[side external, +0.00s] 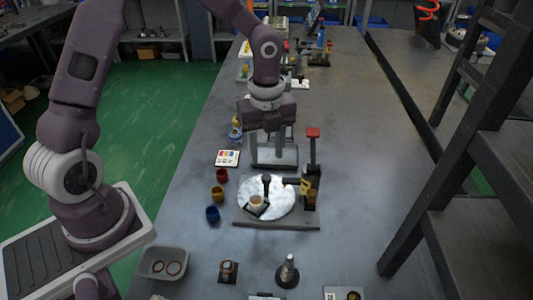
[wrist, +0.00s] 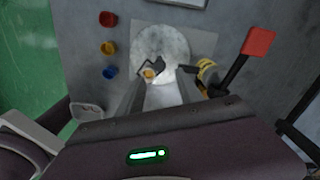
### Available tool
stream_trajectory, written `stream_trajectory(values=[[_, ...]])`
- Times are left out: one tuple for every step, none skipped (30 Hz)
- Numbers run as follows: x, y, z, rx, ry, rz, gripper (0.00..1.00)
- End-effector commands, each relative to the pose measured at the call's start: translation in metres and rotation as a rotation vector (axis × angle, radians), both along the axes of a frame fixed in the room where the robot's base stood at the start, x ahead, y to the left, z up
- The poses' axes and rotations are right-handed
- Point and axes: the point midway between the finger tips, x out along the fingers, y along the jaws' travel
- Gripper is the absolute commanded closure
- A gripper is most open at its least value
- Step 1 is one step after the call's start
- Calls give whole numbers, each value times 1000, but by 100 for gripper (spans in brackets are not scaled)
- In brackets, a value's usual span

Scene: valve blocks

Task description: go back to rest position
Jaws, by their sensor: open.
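My gripper (side external: 274,152) hangs pointing down over the table, behind the square plate with the white disc. Its two fingers are apart with nothing between them. In the wrist view the open gripper (wrist: 158,92) shows over the lower part of the disc. The white round disc (side external: 283,207) lies on a grey square plate (side external: 309,222). A small cream cup-like part (side external: 256,202) and a dark handled piece (side external: 266,183) are on the disc. A lever with a red top (side external: 313,133) stands at the plate's right, with a yellow part (side external: 305,186) beside it.
Red (side external: 222,175), yellow (side external: 217,193) and blue (side external: 212,214) cups stand in a row left of the plate. A grey bin (side external: 164,263) and a metal cone-shaped part (side external: 288,271) are at the front. A card with coloured squares (side external: 227,158) lies further back. The table's right side is clear.

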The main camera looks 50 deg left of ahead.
Motion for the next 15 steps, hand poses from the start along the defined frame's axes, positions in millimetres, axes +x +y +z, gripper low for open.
stream_trajectory(values=[[0,0,0,0,0,0,57],[0,0,1,2,-1,4,57],[-2,1,4,11,-6,22,57],[-5,3,9,24,-13,50,57],[-8,5,17,40,-24,93,57],[-16,8,31,68,-45,174,57],[-23,11,43,90,-69,256,57],[-32,14,57,109,-98,351,57],[-46,18,76,124,-142,492,57],[-58,20,90,127,-178,607,57],[-70,22,103,121,-214,723,57],[-88,23,119,97,-263,881,57],[-101,23,130,67,-299,1003,57],[-115,23,139,28,-329,1123,57],[-133,22,150,-37,-361,1278,57]])
